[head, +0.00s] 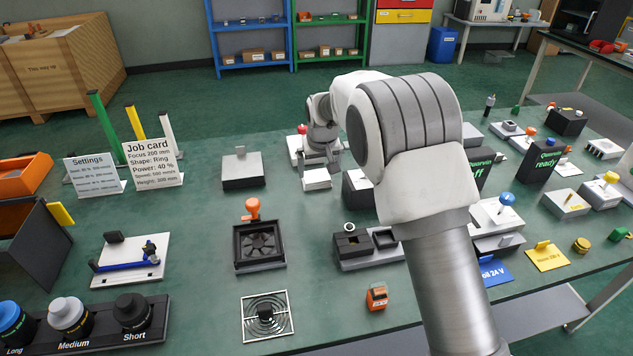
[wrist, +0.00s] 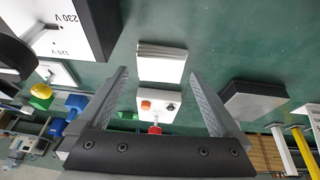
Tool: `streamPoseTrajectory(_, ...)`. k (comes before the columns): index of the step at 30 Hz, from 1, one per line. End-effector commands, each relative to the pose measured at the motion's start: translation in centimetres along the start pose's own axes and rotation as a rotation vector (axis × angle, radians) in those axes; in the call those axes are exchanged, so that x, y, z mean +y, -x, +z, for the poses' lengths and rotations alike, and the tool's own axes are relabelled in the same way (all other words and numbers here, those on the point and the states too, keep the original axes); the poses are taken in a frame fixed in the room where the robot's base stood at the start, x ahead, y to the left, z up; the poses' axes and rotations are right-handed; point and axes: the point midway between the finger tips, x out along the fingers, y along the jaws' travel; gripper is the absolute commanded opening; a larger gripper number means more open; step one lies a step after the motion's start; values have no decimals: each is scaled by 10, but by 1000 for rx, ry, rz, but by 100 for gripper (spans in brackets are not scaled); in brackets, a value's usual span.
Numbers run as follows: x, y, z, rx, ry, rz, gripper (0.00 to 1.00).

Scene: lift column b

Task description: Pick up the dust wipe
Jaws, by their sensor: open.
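What looks like the dust wipe is a flat white folded stack (head: 316,179) on the green bench, just on the near side of my arm's end in the head view. In the wrist view this white stack (wrist: 161,64) shows its layered edge and lies between the fingertip lines, ahead of my gripper. My gripper (wrist: 159,72) is open, with a finger on each side and nothing held. I cannot tell its height above the stack.
A white box with orange and black controls and a red button (wrist: 158,106) stands close behind the stack. A dark block (wrist: 253,100) is to one side, a 230 V box (wrist: 75,25) to the other. A black fan unit (head: 260,245) stands nearer. Bare bench surrounds the stack's near side.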

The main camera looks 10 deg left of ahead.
Motion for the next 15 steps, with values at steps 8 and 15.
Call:
streamPoseTrajectory(8,-2,-37,2,-2,1,1,100)
streamPoseTrajectory(15,-2,-53,0,1,0,0,100)
